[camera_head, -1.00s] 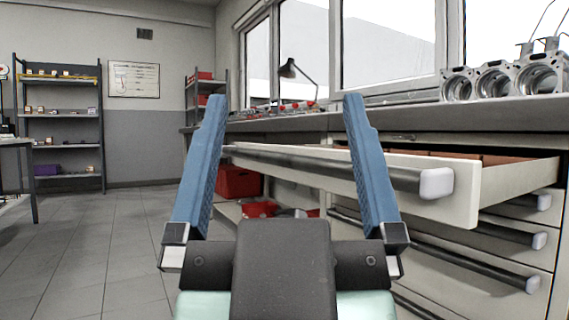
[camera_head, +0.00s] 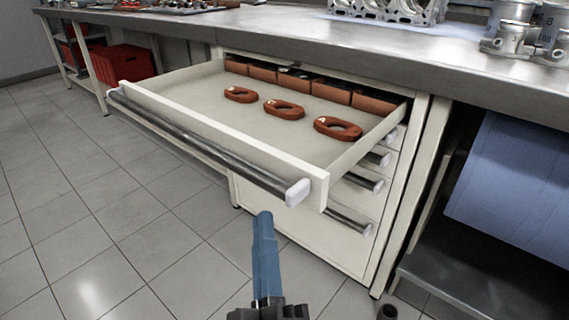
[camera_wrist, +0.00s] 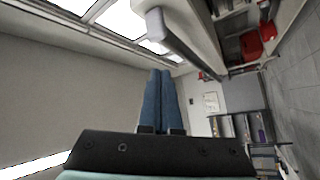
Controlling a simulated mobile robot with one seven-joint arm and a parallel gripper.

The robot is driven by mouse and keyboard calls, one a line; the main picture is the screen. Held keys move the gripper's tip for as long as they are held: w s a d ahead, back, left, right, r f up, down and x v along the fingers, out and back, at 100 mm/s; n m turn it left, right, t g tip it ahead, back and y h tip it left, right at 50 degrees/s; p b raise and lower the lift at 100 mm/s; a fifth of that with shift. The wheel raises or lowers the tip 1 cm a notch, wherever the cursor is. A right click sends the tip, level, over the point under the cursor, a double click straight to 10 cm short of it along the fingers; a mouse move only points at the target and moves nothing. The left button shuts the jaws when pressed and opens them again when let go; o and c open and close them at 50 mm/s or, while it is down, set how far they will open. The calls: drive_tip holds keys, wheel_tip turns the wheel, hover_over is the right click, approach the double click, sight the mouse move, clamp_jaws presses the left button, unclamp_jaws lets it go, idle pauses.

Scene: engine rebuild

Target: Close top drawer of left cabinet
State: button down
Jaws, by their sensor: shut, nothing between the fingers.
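The cream cabinet (camera_head: 300,232) under the workbench has its top drawer (camera_head: 180,108) pulled far out. A dark bar handle with pale end caps (camera_head: 200,145) runs along the drawer front. The drawer holds three reddish-brown oval rings (camera_head: 284,109) and a row of reddish-brown bins (camera_head: 296,81) at its back. My gripper (camera_head: 263,214) is shut and empty, with blue fingers pointing up below the right end of the handle, seemingly apart from it. In the wrist view the closed fingers (camera_wrist: 161,73) show below the handle end (camera_wrist: 156,24).
The lower drawers, with handles (camera_head: 360,181), look shut. The steel worktop (camera_head: 270,35) carries an engine block (camera_head: 385,8) and metal parts. A blue panel (camera_head: 510,185) and a dark shelf (camera_head: 475,275) stand to the right. Tiled floor (camera_head: 90,215) is clear at left.

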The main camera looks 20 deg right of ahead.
drive_tip(key=s+a+n+g+p, duration=0.35)
drive_tip(key=s+n+p, duration=0.35)
drive_tip(key=s+p, duration=0.6)
drive_tip(key=d+f+p+x, duration=0.1)
drive_tip(key=d+x, duration=0.1)
drive_tip(key=x, duration=1.3)
drive_tip(key=shift+s+d+f+y+p, duration=0.2)
drive_tip(key=shift+d+f+y+p, duration=0.05)
drive_tip(key=shift+f+y+p, duration=0.05)
